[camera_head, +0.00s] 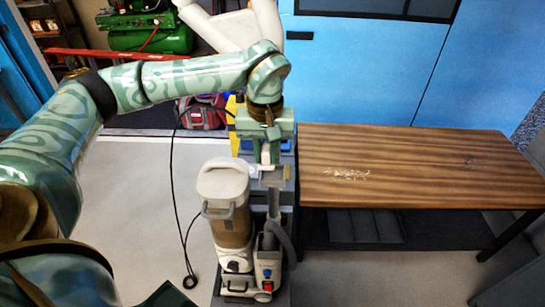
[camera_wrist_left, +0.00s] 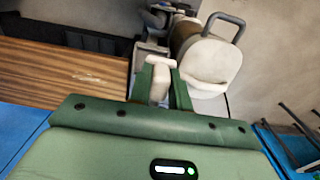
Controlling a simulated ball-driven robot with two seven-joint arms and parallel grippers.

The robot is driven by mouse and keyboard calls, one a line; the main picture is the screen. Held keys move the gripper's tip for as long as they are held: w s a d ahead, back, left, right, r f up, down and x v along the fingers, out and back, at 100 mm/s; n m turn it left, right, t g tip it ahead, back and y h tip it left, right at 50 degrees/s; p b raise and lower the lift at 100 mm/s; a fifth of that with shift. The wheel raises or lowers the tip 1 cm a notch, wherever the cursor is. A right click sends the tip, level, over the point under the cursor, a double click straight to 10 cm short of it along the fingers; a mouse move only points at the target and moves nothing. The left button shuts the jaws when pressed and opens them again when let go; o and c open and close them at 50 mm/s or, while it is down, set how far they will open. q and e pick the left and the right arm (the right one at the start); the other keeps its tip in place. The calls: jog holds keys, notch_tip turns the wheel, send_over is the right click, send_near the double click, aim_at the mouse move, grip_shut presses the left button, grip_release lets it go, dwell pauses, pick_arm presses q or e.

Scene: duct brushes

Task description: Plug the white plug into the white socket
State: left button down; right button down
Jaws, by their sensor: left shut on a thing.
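My left gripper (camera_head: 268,163) points down behind the beige machine and is shut on the white plug (camera_head: 266,153). In the left wrist view, the white plug (camera_wrist_left: 160,82) sits between the two green fingers (camera_wrist_left: 164,92), its pale top end reaching past the fingertips. A thin black cord (camera_head: 172,160) arcs from near the gripper down to the floor at the left. I cannot clearly make out the white socket; the gripper and machine may hide it. My right gripper is not in view.
The beige machine (camera_head: 222,188) with a brown canister stands just in front of the gripper; it also shows in the left wrist view (camera_wrist_left: 210,62). A wooden table (camera_head: 420,165) with white scraps is at the right. Open grey floor (camera_head: 135,215) lies at the left.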

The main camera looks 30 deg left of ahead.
pick_arm(q)
jog(key=s+a+r+p, duration=0.1)
jog(key=s+a+r, duration=0.1)
jog(key=s+r, duration=0.5)
jog(key=s, duration=0.4)
jog(key=shift+s+a+r+p, duration=0.2)
jog(key=shift+s+a+p, duration=0.1)
jog(key=shift+p, duration=0.1)
jog(key=w+d+f+m, duration=0.2)
jog(key=d+m, duration=0.4)
jog(key=d, duration=0.4)
jog(key=shift+w+d, duration=0.3)
jog(key=shift+d, duration=0.1)
jog(key=shift+f, duration=0.1)
